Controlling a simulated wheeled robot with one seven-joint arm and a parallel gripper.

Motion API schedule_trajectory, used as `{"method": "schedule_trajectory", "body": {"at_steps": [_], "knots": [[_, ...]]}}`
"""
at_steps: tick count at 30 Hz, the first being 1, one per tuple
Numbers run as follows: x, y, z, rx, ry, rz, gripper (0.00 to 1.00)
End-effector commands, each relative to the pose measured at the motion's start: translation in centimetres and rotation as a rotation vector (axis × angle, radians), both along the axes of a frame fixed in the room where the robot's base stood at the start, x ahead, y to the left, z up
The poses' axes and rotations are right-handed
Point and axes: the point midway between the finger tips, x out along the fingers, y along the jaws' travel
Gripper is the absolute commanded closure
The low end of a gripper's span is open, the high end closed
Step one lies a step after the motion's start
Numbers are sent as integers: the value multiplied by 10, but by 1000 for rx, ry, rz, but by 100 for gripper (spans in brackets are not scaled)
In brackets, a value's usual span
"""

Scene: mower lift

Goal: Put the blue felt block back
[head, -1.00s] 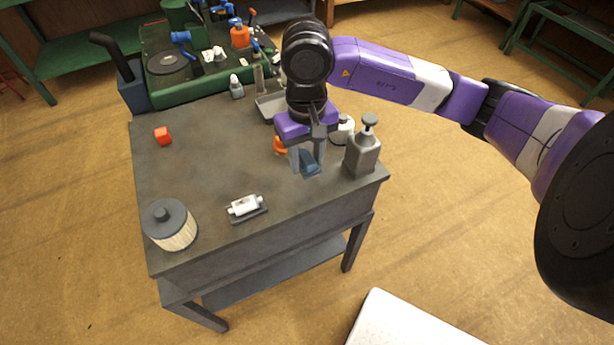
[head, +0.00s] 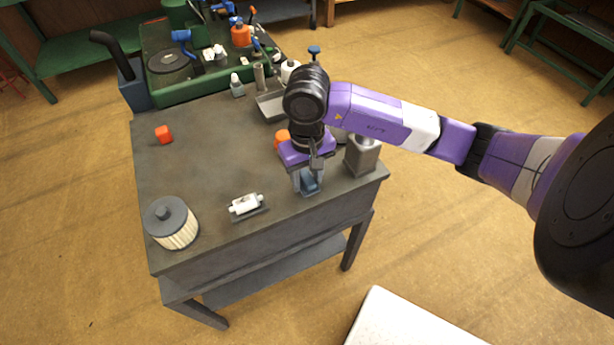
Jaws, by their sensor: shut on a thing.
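The blue felt block (head: 309,184) is a small dull-blue piece between the fingers of my gripper (head: 308,187). My gripper is shut on it and points down at the front right part of the grey table (head: 220,160). The block is low, close to the tabletop; I cannot tell whether it touches it. The gripper's fingers and palm hide part of the block.
A white roll on a small dark tray (head: 247,206) lies to the left.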

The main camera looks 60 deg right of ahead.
Motion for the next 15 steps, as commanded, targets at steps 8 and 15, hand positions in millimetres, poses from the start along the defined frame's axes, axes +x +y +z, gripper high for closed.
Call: {"method": "schedule_trajectory", "body": {"at_steps": [8, 15], "knots": [[0, 0, -2, 0, 0, 1, 38], [0, 0, -1, 0, 0, 0, 38]]}}
